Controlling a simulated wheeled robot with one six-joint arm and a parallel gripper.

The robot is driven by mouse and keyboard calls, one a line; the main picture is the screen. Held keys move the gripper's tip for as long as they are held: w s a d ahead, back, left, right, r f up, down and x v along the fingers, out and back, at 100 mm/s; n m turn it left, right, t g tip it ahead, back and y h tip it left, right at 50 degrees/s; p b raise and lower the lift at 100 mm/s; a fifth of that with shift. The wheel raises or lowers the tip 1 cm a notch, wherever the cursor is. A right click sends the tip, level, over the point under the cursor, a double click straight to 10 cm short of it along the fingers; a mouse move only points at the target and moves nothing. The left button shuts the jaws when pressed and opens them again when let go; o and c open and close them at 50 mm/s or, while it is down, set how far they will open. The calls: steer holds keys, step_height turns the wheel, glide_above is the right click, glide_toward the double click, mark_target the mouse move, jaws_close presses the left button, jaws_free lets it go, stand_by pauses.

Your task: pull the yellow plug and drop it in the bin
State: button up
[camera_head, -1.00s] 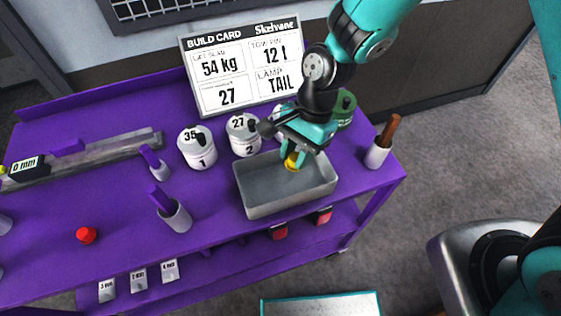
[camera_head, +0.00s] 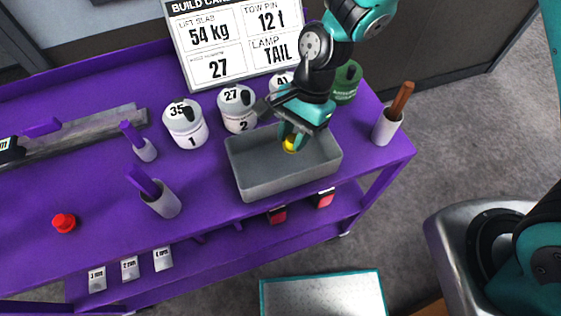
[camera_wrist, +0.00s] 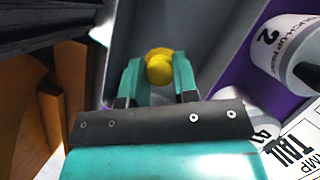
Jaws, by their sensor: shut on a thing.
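The yellow plug (camera_head: 289,145) is between the fingertips of my gripper (camera_head: 292,136), over the grey bin (camera_head: 257,187). The wrist view shows the yellow plug (camera_wrist: 160,66) with a rounded head, held between the two teal fingers of my gripper (camera_wrist: 157,72). The gripper is shut on it. The bin is an open grey tray on the purple bench, and its inside wall (camera_wrist: 205,25) shows behind the plug in the wrist view. I cannot tell how far the plug is above the bin floor.
White numbered pots (camera_head: 186,125) stand behind the bin, with a green pot (camera_head: 345,82) at the back right. A cup with a brown handle (camera_head: 387,127) stands to the right. A red knob (camera_head: 64,222) and purple-handled holders (camera_head: 160,199) are to the left.

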steer(key=o, duration=1)
steer(key=b+v, duration=0.1)
steer(key=v, duration=1.6)
steer(key=shift+r, duration=0.3)
steer(key=s+d+r+n+t, duration=0.1)
steer(key=s+n, duration=0.4)
steer(key=s+d+r+n+t, duration=0.1)
steer(key=s+d+r+n, duration=0.1)
steer(key=s+n, duration=0.3)
steer(key=s+d+r+n+t+y, duration=0.1)
steer(key=s+d+n, duration=0.1)
steer(key=s+n, duration=0.3)
steer(key=shift+s+r+n, duration=0.25)
steer(key=shift+r+n, duration=0.15)
steer(key=shift+n, duration=0.1)
